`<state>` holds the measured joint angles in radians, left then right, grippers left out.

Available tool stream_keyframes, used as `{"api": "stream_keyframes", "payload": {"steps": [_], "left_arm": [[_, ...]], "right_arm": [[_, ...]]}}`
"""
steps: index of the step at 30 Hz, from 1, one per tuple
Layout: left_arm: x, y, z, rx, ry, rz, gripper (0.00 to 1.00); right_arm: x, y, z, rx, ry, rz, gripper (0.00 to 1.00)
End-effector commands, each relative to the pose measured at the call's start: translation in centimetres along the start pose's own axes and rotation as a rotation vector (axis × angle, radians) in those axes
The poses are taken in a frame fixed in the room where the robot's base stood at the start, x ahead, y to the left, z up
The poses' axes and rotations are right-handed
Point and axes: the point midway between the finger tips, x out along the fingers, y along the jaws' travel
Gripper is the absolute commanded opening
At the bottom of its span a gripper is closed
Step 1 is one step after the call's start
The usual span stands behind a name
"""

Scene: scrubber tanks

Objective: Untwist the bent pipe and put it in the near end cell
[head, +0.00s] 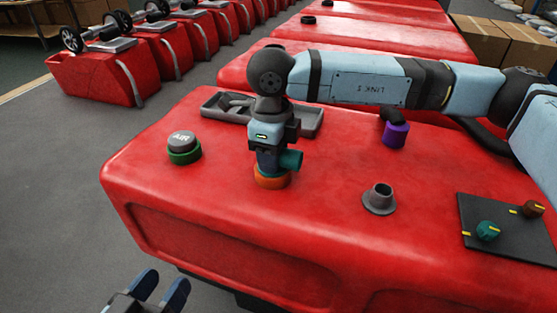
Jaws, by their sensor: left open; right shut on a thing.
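A teal bent pipe (291,160) stands at an orange collar (272,180) on the red tank top, its open end pointing right. My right gripper (268,158) comes down from above and is shut on the teal bent pipe, hiding much of it. A grey tray with cells (311,123) lies just behind, partly hidden by my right arm. A grey shape shows in its left part; which cell is the near end one I cannot tell. My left gripper (160,288) is open and empty, low in front of the tank.
On the same red tank (220,215) are a grey-topped cap on a green ring (183,148), a grey flanged spout (380,199), a purple-collared black fitting (395,134) and a dark panel (500,215) with two knobs. More red tanks stand behind.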

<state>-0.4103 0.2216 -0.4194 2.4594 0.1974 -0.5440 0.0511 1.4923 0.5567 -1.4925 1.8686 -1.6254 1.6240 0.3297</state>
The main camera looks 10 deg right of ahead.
Motion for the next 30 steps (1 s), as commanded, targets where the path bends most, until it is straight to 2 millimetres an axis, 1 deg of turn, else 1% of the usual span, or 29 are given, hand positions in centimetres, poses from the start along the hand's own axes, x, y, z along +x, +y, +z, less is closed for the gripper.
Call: {"api": "stream_keyframes", "payload": {"steps": [2,3,4,5,9,18,24,30], "left_arm": [[0.0,-0.1,0.3,0.0,0.0,0.0,0.58],[0.0,-0.1,0.4,0.0,0.0,0.0,0.58],[0.1,-0.1,0.5,0.0,0.0,0.0,0.58],[0.1,-0.1,0.6,0.0,0.0,0.0,0.58],[0.1,-0.2,0.8,0.0,0.0,0.0,0.58],[0.1,-0.2,0.8,0.0,0.0,0.0,0.58],[0.1,-0.3,1.3,0.0,0.001,0.0,0.58],[0.1,-0.3,1.3,-0.001,0.001,0.0,0.58]], "right_arm": [[0.5,0.1,-0.1,-0.018,0.004,0.003,0.09],[0.5,0.1,-0.1,-0.039,0.004,0.003,0.05],[0.5,0.1,-0.1,-0.055,0.004,0.003,0.05],[0.5,0.1,-0.1,-0.073,0.004,0.003,0.0],[0.5,0.1,-0.1,-0.126,0.006,0.003,0.0],[0.6,0.1,-0.1,-0.139,0.008,0.004,0.0],[0.6,0.1,-0.1,-0.237,0.006,0.005,0.0],[0.6,0.1,-0.1,-0.26,0.008,0.005,0.0]]}}
